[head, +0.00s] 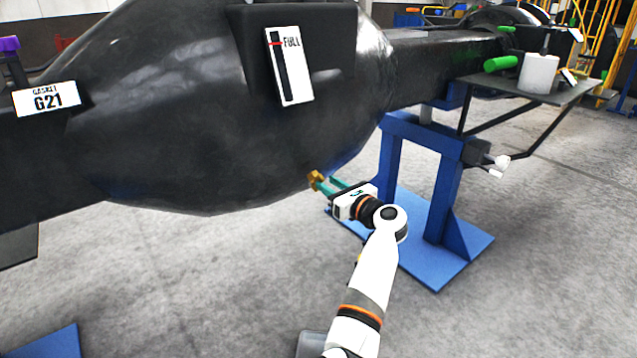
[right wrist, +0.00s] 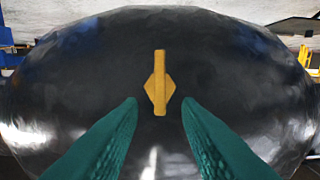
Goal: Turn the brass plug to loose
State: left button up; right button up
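The brass plug (right wrist: 159,83) is a yellow-gold piece with a long upright bar and a pointed wing on each side. It stands out from the dark rounded casting (right wrist: 90,75). In the head view the plug (head: 315,182) shows at the lower right underside of the black casting (head: 180,130). My right gripper (head: 334,184) is beside it, with its green fingers pointing at it. In the right wrist view the gripper (right wrist: 159,104) is open and empty, one fingertip each side, slightly below the plug and apart from it. My left gripper is not in view.
A blue stand (head: 440,185) supports the casting's arm at the right, close behind my right gripper. A grey shelf (head: 560,95) there holds a white cylinder (head: 539,73). A gauge marked FULL (head: 289,65) and a G21 label (head: 47,98) are on the casting. The front floor is mostly clear.

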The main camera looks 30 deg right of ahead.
aim_at(323, 181)
jog(key=w, duration=0.4)
jog(key=shift+w+a+b, duration=0.2)
jog(key=shift+w+b, duration=0.15)
jog(key=shift+w, duration=0.05)
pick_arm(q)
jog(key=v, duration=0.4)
pick_arm(e)
jog(key=c, duration=0.6)
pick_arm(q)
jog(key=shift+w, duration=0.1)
